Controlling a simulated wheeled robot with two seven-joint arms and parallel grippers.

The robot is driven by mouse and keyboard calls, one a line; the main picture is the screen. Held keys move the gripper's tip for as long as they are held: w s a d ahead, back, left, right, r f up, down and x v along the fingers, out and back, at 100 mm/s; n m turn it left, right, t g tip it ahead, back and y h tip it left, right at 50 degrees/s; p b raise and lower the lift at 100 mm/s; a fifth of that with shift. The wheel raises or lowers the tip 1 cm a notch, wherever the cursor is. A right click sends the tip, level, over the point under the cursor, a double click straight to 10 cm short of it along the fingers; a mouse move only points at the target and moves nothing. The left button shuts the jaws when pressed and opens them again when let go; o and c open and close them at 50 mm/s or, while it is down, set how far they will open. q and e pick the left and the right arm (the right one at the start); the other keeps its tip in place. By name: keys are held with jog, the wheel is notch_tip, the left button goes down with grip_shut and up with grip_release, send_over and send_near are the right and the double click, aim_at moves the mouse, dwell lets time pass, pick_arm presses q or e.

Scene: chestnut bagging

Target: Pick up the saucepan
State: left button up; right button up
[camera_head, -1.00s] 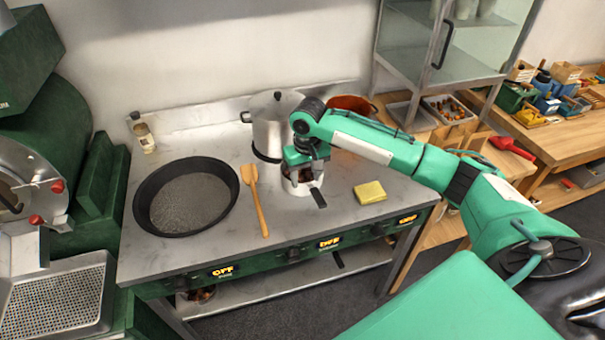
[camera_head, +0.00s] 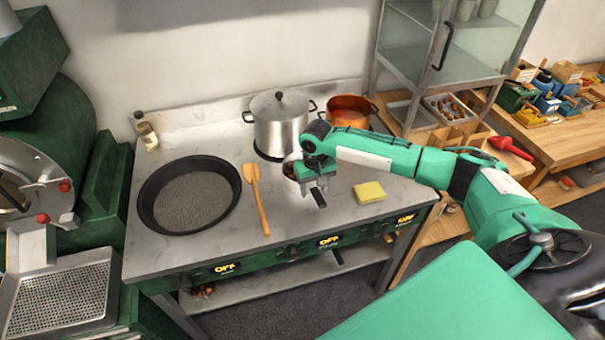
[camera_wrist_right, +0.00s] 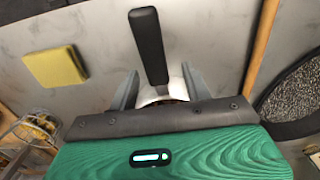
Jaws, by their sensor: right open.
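The saucepan (camera_head: 289,171) is small and sits on the steel worktop, largely hidden under my right gripper in the head view. Its black handle (camera_head: 318,197) points toward the front edge. In the right wrist view the handle (camera_wrist_right: 148,48) stands between the two fingers, with a bit of the pale pan body (camera_wrist_right: 158,98) behind it. My right gripper (camera_wrist_right: 160,85) is open, its fingers on either side of the handle with gaps visible. It also shows over the pan in the head view (camera_head: 311,184). My left gripper is not in view.
A lidded steel pot (camera_head: 279,128) and a copper pot (camera_head: 348,108) stand behind. A wooden spatula (camera_head: 258,200) and a wide black pan (camera_head: 150,205) lie to the left. A yellow sponge (camera_head: 369,192) is to the right, near the front edge.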

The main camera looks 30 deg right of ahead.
jog(key=shift+s+f+p, duration=0.1)
jog(key=shift+f+p, duration=0.45)
jog(key=shift+f, duration=1.35)
jog(key=shift+d, duration=0.1)
jog(key=c, duration=0.9)
jog(key=shift+r, duration=0.1)
grip_shut()
